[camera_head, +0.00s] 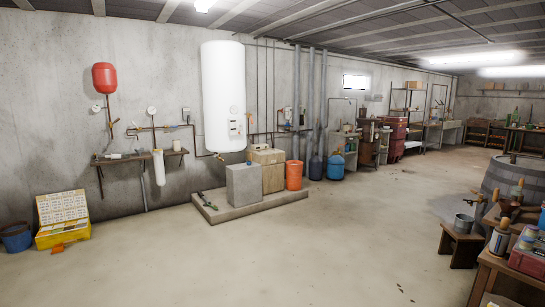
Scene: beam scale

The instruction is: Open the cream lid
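A cream-tan box (273,178) stands on a low concrete slab below the white water heater, behind and right of a grey block. Its top (267,156) is pale cream and looks flat and closed; I cannot tell for sure that it is the cream lid. A yellow case (63,234) on the floor at the far left has its lid (61,207) raised, with pale labels on the inside. Neither of my grippers is in view.
The low slab (255,206) bears the grey block (244,185) and an orange bucket (294,175). A blue bucket (16,238) stands at far left. A barrel (512,178) and a stool (461,243) stand at right. The middle floor is clear.

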